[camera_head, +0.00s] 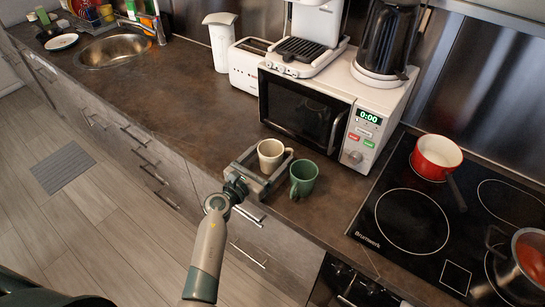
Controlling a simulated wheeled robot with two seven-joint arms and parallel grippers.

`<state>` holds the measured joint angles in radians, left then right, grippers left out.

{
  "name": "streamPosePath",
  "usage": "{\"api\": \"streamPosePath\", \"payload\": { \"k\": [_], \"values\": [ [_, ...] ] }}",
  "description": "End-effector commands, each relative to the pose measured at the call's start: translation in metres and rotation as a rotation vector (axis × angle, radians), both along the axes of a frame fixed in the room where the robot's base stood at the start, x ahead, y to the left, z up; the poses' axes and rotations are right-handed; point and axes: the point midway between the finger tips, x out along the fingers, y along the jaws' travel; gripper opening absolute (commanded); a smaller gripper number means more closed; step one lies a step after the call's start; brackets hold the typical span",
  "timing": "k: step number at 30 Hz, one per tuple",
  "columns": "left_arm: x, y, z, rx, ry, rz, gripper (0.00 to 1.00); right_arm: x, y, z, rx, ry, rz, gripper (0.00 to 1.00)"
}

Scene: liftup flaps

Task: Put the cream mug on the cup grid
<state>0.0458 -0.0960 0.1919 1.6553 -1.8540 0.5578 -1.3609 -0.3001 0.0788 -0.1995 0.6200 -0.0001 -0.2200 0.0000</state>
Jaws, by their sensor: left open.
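The cream mug (268,156) stands upright on the dark countertop, in front of the microwave. My left gripper (264,171) comes in from the front edge of the counter. It is open, with one finger on each side of the cream mug; I cannot tell whether they touch it. The cup grid (300,50) is the dark slatted tray at the base of the white coffee machine (316,22), on top of the microwave. The grid looks empty. My right gripper is not in view.
A green mug (304,178) stands close to the right finger. The white microwave (330,112) carries a dark kettle (386,40). A toaster (248,65) is on its left. The stove (412,220) with a red pot (436,157) is on the right. The counter toward the sink is clear.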

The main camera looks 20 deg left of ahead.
Motion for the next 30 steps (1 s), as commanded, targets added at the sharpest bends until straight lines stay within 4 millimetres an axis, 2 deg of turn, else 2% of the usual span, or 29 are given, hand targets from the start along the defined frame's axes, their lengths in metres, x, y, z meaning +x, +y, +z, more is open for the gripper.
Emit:
{"api": "streamPosePath", "payload": {
  "k": [14,15,16,21,23,30],
  "values": [
    [0.0013,-0.0008,-0.0008,-0.001,0.001,0.000,0.80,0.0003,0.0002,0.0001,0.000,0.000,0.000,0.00],
    [0.0014,-0.0008,-0.0008,-0.001,0.001,-0.001,0.77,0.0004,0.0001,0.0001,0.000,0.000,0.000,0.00],
    [0.0013,-0.0008,-0.0008,-0.001,0.001,-0.001,0.70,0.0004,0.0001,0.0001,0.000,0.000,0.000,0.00],
    [0.0013,-0.0008,-0.0007,-0.001,0.001,0.000,0.29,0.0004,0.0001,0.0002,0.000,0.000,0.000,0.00],
    [0.0015,-0.0008,0.0002,-0.001,-0.001,0.000,0.23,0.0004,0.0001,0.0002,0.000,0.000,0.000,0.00],
    [0.0016,-0.0007,0.0016,0.000,-0.001,0.000,0.23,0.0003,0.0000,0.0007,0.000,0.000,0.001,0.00]
  ]
}}
